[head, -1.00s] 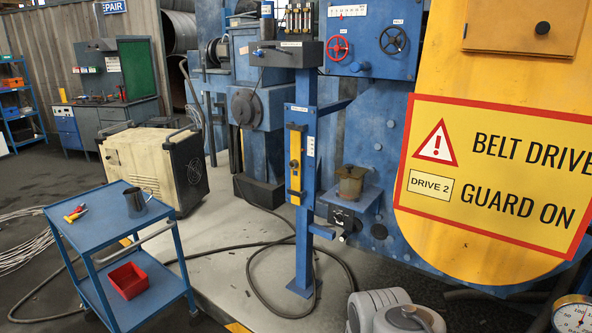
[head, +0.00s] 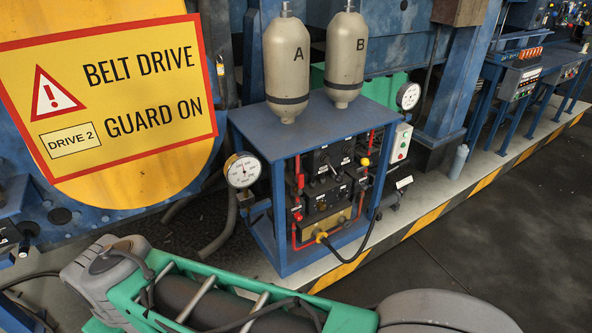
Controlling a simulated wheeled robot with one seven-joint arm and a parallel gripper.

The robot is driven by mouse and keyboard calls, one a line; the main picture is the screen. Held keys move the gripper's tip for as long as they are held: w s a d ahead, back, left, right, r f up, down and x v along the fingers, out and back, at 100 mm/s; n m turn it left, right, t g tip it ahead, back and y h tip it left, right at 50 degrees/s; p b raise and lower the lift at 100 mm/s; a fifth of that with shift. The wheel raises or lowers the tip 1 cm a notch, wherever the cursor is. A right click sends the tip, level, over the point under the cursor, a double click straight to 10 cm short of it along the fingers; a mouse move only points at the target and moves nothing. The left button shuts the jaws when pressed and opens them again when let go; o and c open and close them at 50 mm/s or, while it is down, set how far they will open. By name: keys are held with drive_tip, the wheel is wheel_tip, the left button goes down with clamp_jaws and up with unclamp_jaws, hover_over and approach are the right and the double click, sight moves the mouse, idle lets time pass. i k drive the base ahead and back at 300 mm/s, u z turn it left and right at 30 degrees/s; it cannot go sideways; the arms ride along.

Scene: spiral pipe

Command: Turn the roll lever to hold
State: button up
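No lever with a readable "roll" label shows. A blue-framed unit (head: 268,215) stands right of centre. Inside it are an upper black panel (head: 320,162) with a small pale-tipped lever (head: 333,169) and a lower black panel (head: 318,205) with small knobs. Their labels are too small to read, and I cannot tell which control is the roll lever. At the left edge, a black box (head: 8,232) with a dark handle (head: 23,246) is partly cut off. My gripper is not in view.
Two grey bottles, A (head: 288,65) and B (head: 345,57), stand on the unit. A gauge (head: 242,170) sits at its left. A yellow guard (head: 100,195) with a warning sign (head: 120,95) is at left. Dark floor (head: 470,250) lies open at right, beyond a striped edge (head: 430,225).

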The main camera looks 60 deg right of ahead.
sight(339, 179)
drive_tip(key=z, duration=1.1)
drive_tip(key=i, duration=0.55)
drive_tip(key=z, duration=0.05)
